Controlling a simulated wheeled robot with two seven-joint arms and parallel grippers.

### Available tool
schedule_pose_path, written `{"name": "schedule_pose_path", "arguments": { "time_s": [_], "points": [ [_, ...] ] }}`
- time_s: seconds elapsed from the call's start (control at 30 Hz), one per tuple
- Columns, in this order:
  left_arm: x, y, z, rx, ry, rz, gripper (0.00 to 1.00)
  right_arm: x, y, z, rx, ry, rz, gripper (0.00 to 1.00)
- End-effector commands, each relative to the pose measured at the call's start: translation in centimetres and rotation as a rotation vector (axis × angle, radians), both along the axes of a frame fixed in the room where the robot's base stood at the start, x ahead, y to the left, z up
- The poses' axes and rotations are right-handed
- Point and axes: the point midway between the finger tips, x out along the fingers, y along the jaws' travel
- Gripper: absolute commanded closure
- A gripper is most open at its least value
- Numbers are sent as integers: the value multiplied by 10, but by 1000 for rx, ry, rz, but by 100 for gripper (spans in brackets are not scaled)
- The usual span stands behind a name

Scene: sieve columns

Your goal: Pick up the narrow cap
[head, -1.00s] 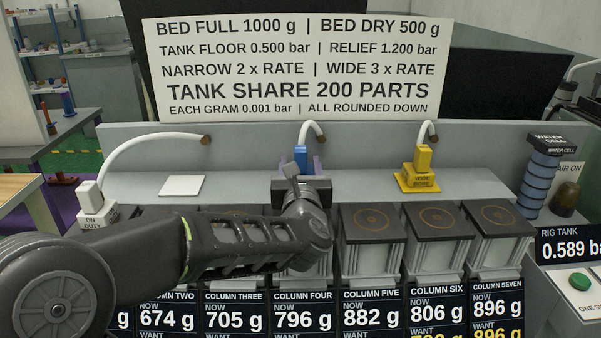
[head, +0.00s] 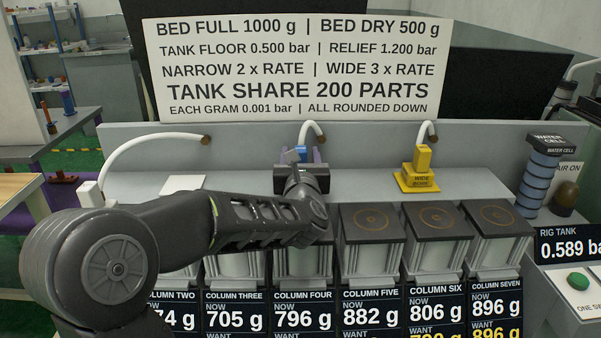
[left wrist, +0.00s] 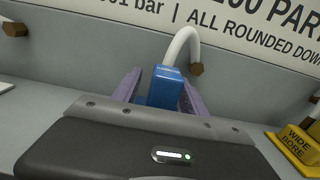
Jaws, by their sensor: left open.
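The narrow cap is the blue block (head: 293,155) with a white hose rising from its top, on the pale ledge behind the columns. It also shows in the left wrist view (left wrist: 165,86). My left gripper (head: 303,157) is at the cap, its purple fingers on either side of it. In the left wrist view my left gripper (left wrist: 160,90) is open with the cap between its fingers. I cannot tell whether they touch it. The cap's lower part is hidden by my gripper. My right gripper is not in view.
A yellow wide bore cap (head: 421,170) stands to the right on the ledge. A white square pad (head: 184,183) lies to the left, partly behind my arm. Dark-topped columns (head: 372,222) stand in front. A blue water cell stack (head: 540,175) is at the right.

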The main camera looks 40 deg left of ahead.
Motion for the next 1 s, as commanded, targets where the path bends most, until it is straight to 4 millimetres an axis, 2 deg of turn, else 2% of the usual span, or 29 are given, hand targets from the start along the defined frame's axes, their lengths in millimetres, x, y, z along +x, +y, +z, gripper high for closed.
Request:
{"name": "schedule_pose_path", "arguments": {
  "time_s": [0.13, 0.73, 1.0],
  "points": [
    [0, 0, 0, 0, 0, 0, 50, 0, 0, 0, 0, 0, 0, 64],
    [0, 0, 0, 0, 0, 0, 99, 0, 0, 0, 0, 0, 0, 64],
    [0, 0, 0, 0, 0, 0, 100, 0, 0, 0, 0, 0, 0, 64]
  ]
}}
